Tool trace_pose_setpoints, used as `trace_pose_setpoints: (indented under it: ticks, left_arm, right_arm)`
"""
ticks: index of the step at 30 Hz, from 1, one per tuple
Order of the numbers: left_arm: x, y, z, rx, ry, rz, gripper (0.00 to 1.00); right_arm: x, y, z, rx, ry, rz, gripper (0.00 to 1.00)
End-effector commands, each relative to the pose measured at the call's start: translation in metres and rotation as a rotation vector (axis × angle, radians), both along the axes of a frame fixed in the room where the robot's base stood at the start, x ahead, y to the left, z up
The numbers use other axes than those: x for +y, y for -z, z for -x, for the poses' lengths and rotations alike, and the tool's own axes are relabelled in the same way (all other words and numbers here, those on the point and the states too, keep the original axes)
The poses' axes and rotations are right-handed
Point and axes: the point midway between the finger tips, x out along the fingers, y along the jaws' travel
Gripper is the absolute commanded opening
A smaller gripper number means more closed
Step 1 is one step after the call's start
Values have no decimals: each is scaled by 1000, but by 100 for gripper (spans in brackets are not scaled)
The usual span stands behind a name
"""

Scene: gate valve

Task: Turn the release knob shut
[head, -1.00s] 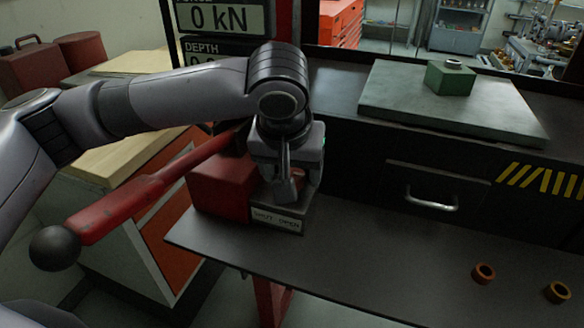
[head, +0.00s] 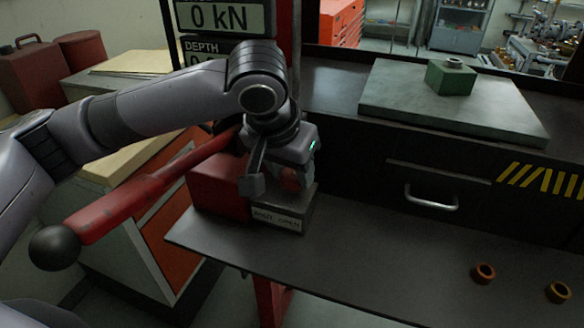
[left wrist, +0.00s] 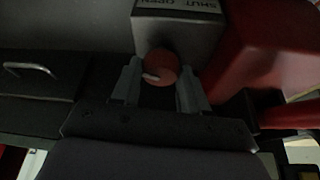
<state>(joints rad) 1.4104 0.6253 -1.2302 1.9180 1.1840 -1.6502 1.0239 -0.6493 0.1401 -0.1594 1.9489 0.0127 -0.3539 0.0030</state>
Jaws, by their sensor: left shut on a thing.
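The release knob (left wrist: 163,66) is a round red knob with a white pointer mark, on a grey block (left wrist: 178,30) with a SHUT / OPEN plate. In the head view part of the red knob (head: 291,180) shows beside the fingers, above the label plate (head: 277,219). My left gripper (head: 274,182) is at the knob, shut on it, with one finger on each side in the left wrist view (left wrist: 160,88). In that view the white mark points to the lower left. The rest of the knob is hidden in the head view. My right gripper is not in view.
A red lever (head: 150,188) with a black ball end reaches out left of the block. A display (head: 222,18) reading 0 kN stands behind. A green block (head: 450,78) sits on a grey plate at right.

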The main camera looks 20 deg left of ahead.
Motion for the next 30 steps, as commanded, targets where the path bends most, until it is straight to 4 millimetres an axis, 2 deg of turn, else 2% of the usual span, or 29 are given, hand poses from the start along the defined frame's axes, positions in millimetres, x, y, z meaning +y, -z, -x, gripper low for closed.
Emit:
trace_pose_setpoints:
  ticks: [30]
  left_arm:
    - [4, -1, -4, -1, 928, 2, 14]
  right_arm:
    - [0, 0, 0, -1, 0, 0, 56]
